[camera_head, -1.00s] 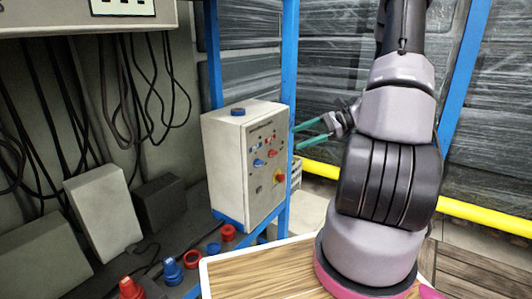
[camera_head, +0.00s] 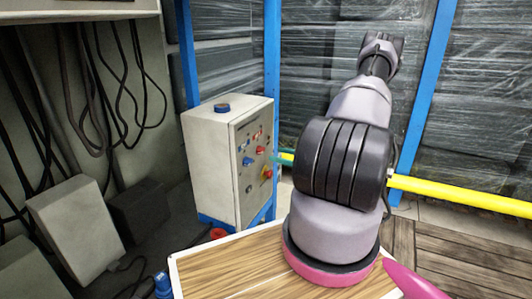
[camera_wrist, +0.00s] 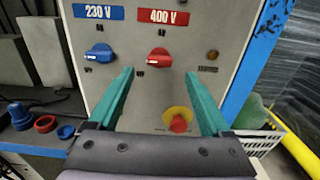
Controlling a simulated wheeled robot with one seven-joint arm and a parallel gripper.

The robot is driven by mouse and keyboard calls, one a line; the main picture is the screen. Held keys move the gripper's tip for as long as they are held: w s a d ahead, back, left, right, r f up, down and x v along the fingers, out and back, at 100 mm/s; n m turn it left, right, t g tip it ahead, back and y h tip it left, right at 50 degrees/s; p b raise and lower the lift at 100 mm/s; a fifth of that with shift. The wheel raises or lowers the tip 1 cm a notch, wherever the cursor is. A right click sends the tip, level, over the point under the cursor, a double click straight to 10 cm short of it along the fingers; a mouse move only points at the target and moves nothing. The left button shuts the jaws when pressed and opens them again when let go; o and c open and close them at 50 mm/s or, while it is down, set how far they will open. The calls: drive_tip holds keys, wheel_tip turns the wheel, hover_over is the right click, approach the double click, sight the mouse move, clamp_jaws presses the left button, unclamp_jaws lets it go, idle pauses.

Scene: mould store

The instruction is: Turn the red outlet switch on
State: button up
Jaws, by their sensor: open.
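The red outlet switch (camera_wrist: 158,58) sits under the red "400 V" label (camera_wrist: 163,16) on the panel in the wrist view. Its white mark is on its left side, towards the lower-left lettering, which looks like "OFF". In the head view the red switch (camera_head: 261,150) is small on the box front. My gripper (camera_wrist: 160,74) is open and empty, with its teal fingers pointing at the panel. The red switch appears between and slightly above the fingertips; contact cannot be told. In the head view, my arm hides most of the gripper.
The blue switch (camera_wrist: 98,55) under "230 V" is left of the red one. A yellow-ringed red button (camera_wrist: 178,119) appears low between the fingers. The grey control box (camera_head: 210,165) stands beside a blue post (camera_head: 271,60). A yellow rail (camera_head: 455,195) runs right.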

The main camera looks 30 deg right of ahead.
sight(263, 151)
drive_tip(key=x, duration=0.5)
drive_tip(key=shift+w+a, duration=0.2)
drive_tip(key=shift+w, duration=0.1)
clamp_jaws()
